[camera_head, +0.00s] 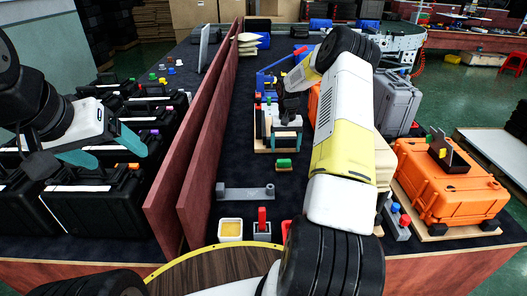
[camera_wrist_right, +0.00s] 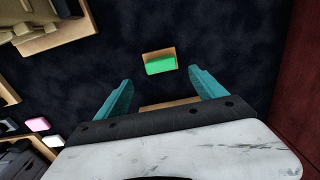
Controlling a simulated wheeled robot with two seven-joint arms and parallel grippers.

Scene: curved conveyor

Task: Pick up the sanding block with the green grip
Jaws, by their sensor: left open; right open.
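The sanding block with the green grip (camera_head: 284,163) is a small tan block with a green top. It lies on the dark surface near the middle of the head view. In the right wrist view the green-topped block (camera_wrist_right: 160,64) lies just beyond and between the two teal fingertips of my right gripper (camera_wrist_right: 160,78), which are spread with nothing between them. My left gripper (camera_head: 104,150) is open and empty, above the black cases at the left.
Black cases (camera_head: 95,210) fill the left side, behind red-brown partitions (camera_head: 205,140). A grey bracket (camera_head: 245,193), a yellow-filled tray (camera_head: 230,230) and a red-handled block (camera_head: 262,222) lie nearer. An orange case (camera_head: 440,185) stands at right.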

